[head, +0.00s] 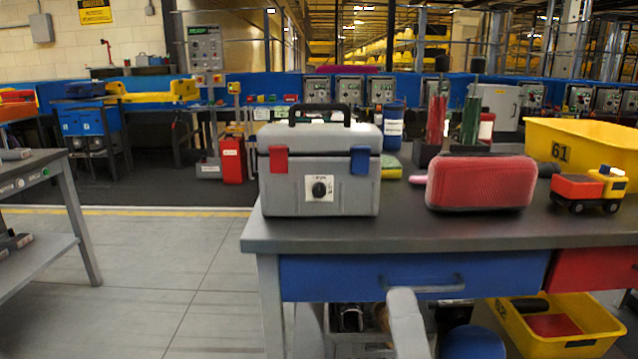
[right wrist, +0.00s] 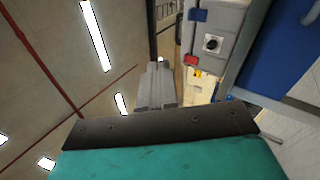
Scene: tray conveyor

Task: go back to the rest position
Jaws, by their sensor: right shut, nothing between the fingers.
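My right gripper (head: 403,300) shows as a light grey shape at the bottom of the head view, in front of the workbench's blue drawer (head: 330,277). In the right wrist view its grey fingers (right wrist: 156,84) are together, with nothing between them. It looks apart from the bench and the things on it. My left gripper is not in the head view.
The grey workbench (head: 400,233) carries a grey toolbox (head: 318,180), a red case (head: 481,183), a toy truck (head: 590,190) and a yellow bin (head: 580,141). Another yellow bin (head: 545,345) sits below. Open floor (head: 170,270) lies left, before a second table (head: 75,190).

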